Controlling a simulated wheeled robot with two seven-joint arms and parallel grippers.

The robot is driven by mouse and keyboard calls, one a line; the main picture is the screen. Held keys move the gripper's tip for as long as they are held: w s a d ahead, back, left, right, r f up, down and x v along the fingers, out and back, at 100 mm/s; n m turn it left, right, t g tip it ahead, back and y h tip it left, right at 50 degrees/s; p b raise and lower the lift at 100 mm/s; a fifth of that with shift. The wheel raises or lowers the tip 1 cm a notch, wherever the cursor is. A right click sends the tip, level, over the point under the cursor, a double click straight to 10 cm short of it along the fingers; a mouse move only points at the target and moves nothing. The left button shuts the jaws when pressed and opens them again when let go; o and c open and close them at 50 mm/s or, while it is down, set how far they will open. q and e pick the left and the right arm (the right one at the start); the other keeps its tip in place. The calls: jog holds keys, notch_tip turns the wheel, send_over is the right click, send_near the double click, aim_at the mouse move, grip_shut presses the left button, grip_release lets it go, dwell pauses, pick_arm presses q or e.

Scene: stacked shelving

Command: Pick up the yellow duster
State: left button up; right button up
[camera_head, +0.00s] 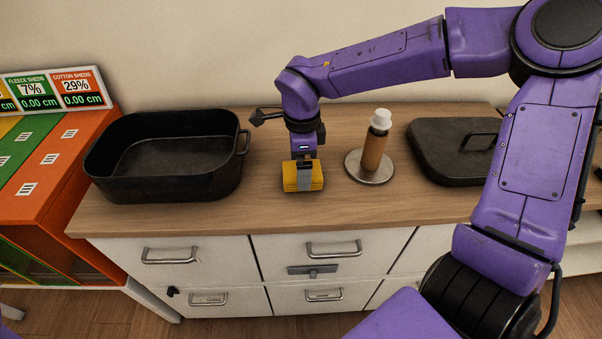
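The yellow duster (290,179) is a small yellow block at the front middle of the wooden counter. My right gripper (304,177) comes down on it from above, with a grey finger lying against its near face. The far finger is hidden behind the duster. The gripper looks shut on the duster. I cannot tell whether the duster touches the counter or hangs just above it. My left gripper is not in view.
The wooden counter (245,205) holds a deep black pan (165,190) left of the duster. Close on its right, a brown bottle with a white cap (374,150) stands on a round metal plate (370,178). A black lid (450,155) lies further right. White drawers (195,250) are below.

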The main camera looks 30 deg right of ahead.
notch_tip(320, 180, down, 3)
jog(key=c, duration=1)
jog(key=shift+o, duration=0.2)
jog(key=shift+r, duration=0.15)
